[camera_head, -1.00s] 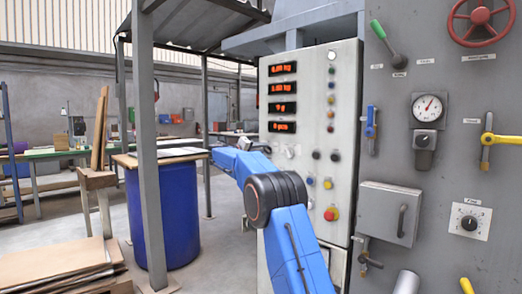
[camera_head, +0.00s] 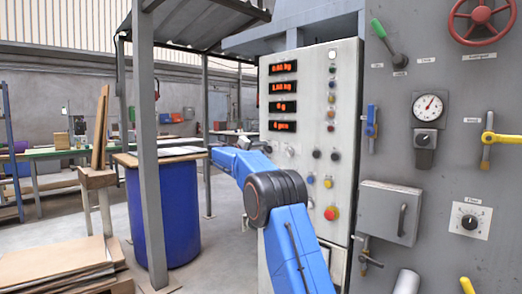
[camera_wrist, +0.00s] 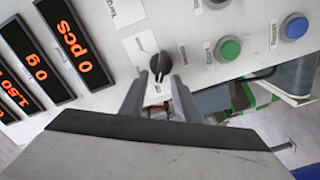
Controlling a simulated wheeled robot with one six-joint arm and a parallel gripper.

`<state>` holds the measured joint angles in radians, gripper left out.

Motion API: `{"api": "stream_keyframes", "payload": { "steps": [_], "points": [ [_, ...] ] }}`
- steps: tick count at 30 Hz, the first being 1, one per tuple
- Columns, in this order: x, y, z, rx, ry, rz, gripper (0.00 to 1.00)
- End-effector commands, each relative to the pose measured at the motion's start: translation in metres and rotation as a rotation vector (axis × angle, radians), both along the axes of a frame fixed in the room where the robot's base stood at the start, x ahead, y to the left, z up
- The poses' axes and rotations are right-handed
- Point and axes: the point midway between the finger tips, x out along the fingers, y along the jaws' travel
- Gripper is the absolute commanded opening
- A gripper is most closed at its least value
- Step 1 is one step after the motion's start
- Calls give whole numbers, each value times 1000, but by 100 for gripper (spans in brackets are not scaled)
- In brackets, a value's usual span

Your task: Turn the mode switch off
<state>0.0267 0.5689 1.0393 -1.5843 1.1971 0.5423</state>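In the wrist view a black rotary switch (camera_wrist: 161,64) with a narrow handle sits on the light panel, with a small label below it. I take it for the mode switch. My gripper (camera_wrist: 160,82) is right at it, its two fingers on either side of the handle's lower end. A gap with the label shows between the fingers, and I see no clear contact.
Green (camera_wrist: 228,49) and blue (camera_wrist: 294,26) buttons sit right of the switch in the wrist view. Red displays (camera_wrist: 70,40) are to the left. A red button (camera_head: 331,213) is lower on the panel. A blue drum (camera_head: 165,215) and grey post (camera_head: 148,150) stand left of my arm.

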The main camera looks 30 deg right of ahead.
Motion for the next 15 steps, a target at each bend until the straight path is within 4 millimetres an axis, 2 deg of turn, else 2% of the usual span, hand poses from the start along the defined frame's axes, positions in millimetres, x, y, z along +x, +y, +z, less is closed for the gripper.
{"api": "stream_keyframes", "payload": {
  "steps": [5,15],
  "points": [
    [-8,23,1,-1,0,3,29],
    [-31,87,1,-1,1,3,29]
  ]
}}
